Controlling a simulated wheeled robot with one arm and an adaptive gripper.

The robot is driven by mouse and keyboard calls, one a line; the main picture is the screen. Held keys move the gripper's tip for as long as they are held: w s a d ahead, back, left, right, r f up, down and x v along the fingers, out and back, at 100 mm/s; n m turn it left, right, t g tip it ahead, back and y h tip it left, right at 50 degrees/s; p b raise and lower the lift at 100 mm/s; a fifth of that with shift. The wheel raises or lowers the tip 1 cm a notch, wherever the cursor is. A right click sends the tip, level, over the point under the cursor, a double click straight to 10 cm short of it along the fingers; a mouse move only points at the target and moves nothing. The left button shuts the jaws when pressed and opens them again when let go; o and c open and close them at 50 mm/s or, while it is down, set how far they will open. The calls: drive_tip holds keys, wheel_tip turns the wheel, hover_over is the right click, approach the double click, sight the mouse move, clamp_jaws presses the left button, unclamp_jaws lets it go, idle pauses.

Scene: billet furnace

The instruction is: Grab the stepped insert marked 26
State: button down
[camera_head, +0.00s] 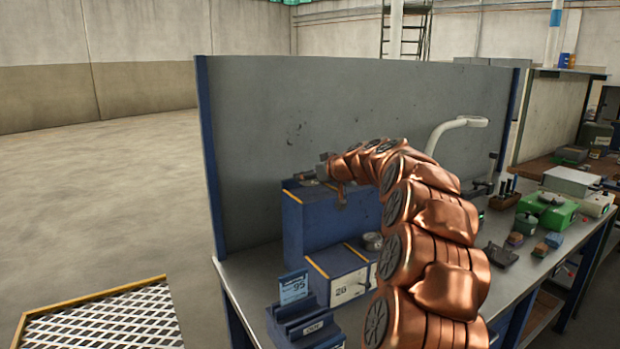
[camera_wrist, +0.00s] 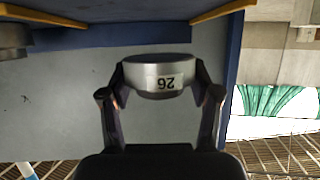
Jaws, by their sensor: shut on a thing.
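The stepped insert marked 26 (camera_wrist: 158,62) is a silvery round piece with a white label, which reads upside down in the wrist view. My gripper (camera_wrist: 158,78) is shut on it, with one dark finger on each side. In the head view my gripper (camera_head: 334,177) is at the blue stepped block (camera_head: 318,225), near its top; the insert is too small and hidden there to make out. A drawer-like blue box with a label reading 26 (camera_head: 349,287) stands in front of that block.
A grey panel (camera_head: 350,110) stands behind the bench. A blue holder with a 95 card (camera_head: 293,288) is at the front left. A round metal piece (camera_head: 373,241) sits on the lower box. Green boxes (camera_head: 546,209) and small parts fill the right side. A lamp (camera_head: 455,125) stands behind my arm.

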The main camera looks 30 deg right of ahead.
drive_tip(key=s+a+r+b, duration=0.1)
drive_tip(key=s+a+b, duration=0.3)
drive_tip(key=s+a, duration=0.5)
drive_tip(key=shift+s+a+r, duration=0.2)
drive_tip(key=shift+s+a, duration=0.1)
drive_tip(key=shift+s, duration=0.2)
